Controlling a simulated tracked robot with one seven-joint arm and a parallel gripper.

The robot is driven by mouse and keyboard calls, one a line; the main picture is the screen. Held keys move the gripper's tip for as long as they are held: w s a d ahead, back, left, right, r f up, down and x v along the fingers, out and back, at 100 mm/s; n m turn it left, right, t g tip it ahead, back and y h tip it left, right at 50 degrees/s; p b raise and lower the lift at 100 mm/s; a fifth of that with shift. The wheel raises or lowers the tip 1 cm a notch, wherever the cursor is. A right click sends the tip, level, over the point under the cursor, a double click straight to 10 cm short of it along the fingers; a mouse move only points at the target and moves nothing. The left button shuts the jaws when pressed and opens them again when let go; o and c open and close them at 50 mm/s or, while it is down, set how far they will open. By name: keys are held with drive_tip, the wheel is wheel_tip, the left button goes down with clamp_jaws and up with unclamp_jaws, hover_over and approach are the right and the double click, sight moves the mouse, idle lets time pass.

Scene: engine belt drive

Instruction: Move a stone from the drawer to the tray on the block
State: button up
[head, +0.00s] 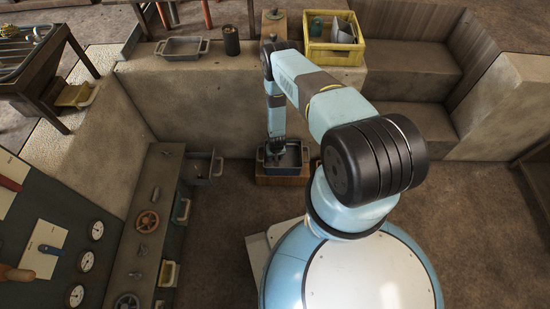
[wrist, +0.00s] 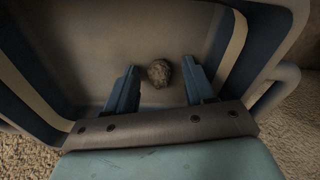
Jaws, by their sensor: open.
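The dark blue tray (head: 297,160) with end handles sits on the wooden block (head: 283,181). My gripper (head: 275,151) is down at the tray's left part. In the wrist view my gripper (wrist: 160,88) is open, its two blue fingers over the tray's grey floor (wrist: 110,40). A small rough grey stone (wrist: 159,73) lies on that floor, between and slightly beyond the fingertips, with a gap on each side. The open drawer (head: 203,169) juts from the panel left of the tray; its inside is too small to read.
A concrete ledge behind holds a grey metal tray (head: 182,48), a dark cup (head: 232,41) and a yellow crate (head: 334,50). Floor between bench and block is clear.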

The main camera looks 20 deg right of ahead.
drive_tip(key=shift+r, duration=0.15)
wheel_tip(320, 180, up, 12)
drive_tip(key=s, duration=0.1)
drive_tip(key=shift+s, duration=0.2)
idle(0.4)
